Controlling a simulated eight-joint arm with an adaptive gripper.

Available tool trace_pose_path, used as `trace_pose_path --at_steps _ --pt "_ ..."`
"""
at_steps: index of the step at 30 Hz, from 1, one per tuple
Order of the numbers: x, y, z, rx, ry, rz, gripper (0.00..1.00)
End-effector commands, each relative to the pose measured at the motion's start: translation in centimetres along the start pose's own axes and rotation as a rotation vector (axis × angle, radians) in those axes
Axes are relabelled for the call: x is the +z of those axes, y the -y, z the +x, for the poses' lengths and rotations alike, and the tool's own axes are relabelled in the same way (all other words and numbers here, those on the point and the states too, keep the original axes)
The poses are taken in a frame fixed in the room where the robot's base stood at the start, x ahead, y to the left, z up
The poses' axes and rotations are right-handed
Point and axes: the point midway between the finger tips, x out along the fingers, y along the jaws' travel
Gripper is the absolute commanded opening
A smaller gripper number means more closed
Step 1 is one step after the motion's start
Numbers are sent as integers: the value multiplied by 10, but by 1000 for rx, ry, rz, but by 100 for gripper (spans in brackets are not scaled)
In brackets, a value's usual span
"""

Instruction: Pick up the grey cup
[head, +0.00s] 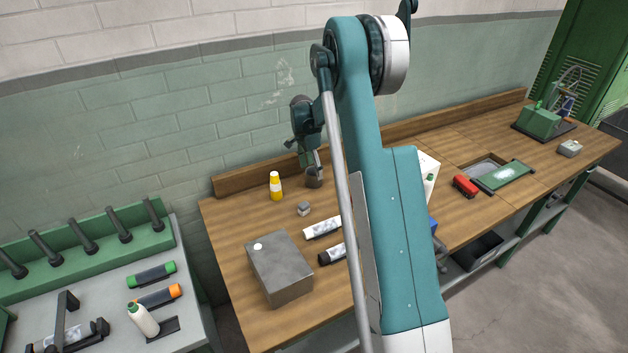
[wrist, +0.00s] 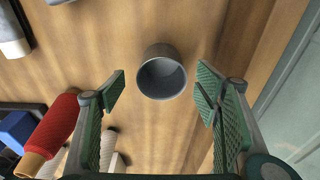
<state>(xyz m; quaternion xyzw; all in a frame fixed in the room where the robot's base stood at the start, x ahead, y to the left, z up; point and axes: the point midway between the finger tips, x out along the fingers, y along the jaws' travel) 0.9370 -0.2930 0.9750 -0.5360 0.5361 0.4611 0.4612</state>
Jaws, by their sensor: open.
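The grey cup (wrist: 161,72) stands on the wooden workbench in the wrist view, its round opening facing the camera. My gripper (wrist: 161,92) is open, with one green-padded finger to the left of the cup and one to the right. Gaps show between the cup and both fingers. In the head view the cup (head: 314,178) is near the back of the bench, and my gripper (head: 312,165) is at it from above. How far the fingertips are above the bench is hard to tell.
A yellow bottle (head: 275,186) stands just left of the cup. A small grey block (head: 304,209), white roll (head: 322,227) and grey box (head: 279,268) lie nearer the front. In the wrist view, a red spool (wrist: 53,125) lies lower left. The wooden back ledge (head: 250,179) is close behind.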

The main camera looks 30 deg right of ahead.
Motion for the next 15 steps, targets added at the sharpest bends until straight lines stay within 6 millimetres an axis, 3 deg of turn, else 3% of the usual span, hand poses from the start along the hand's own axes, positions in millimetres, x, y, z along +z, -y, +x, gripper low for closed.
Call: trace_pose_path --at_steps 8,15 --pt "0 1 6 0 0 0 62" --pt "0 3 30 0 0 0 62"
